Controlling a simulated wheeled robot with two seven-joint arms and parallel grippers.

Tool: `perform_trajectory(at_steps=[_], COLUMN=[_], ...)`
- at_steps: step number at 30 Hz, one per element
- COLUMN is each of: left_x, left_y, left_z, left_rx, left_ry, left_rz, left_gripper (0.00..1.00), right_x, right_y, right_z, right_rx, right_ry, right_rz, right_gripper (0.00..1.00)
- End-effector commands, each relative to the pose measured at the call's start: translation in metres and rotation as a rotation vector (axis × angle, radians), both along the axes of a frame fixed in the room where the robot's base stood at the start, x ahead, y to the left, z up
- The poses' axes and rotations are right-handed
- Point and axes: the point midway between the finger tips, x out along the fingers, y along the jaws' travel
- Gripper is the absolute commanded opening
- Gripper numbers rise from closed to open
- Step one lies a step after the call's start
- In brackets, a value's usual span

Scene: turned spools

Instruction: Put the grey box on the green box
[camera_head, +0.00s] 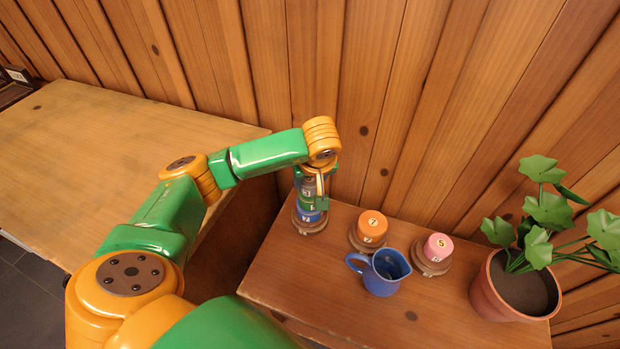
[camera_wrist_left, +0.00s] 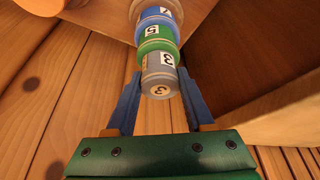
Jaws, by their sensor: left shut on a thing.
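The grey box (camera_head: 308,185), a short spool marked 3, is at the top of a stack on the small table. It also shows in the wrist view (camera_wrist_left: 159,74), between my left gripper's two blue fingers. My left gripper (camera_head: 312,194) points down at the stack and is shut on the grey box. The green box (camera_wrist_left: 156,42), marked 5, is directly under the grey box, and the two seem to touch. Below it is a blue spool (camera_wrist_left: 155,18) marked 7. In the head view the fingers partly hide the stack. My right gripper is not in view.
The stack stands on a round brown base (camera_head: 310,225). To its right are an orange spool (camera_head: 372,225), a blue jug (camera_head: 381,273), a pink spool (camera_head: 437,247) and a potted plant (camera_head: 515,290). A larger wooden table (camera_head: 90,150) is at left. The table front is clear.

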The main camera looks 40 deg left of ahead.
Motion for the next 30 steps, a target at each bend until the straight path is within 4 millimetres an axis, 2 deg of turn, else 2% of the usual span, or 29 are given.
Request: perform_trajectory(at_steps=[9,10,13,23,26,30], left_x=[0.0,0.0,0.0,0.0,-0.002,-0.01], left_y=[-0.001,-0.001,-0.001,-0.001,-0.005,-0.015], left_z=[-0.005,-0.004,-0.003,0.002,0.013,0.045], left_rx=[-0.002,-0.002,-0.002,-0.002,-0.004,-0.004], left_ry=[-0.002,-0.002,-0.002,-0.001,-0.004,-0.007], left_rz=[0.0,0.0,0.0,0.0,-0.002,-0.003], left_gripper=[0.0,0.56,0.82,0.83,0.83,0.83], right_x=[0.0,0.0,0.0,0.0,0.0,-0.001], right_y=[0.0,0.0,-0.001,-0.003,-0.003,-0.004], right_z=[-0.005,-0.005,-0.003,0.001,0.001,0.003], right_rx=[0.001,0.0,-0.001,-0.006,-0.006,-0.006], right_ry=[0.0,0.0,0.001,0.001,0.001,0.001], right_rz=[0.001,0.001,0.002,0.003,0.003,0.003], right_gripper=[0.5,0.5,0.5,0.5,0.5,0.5])
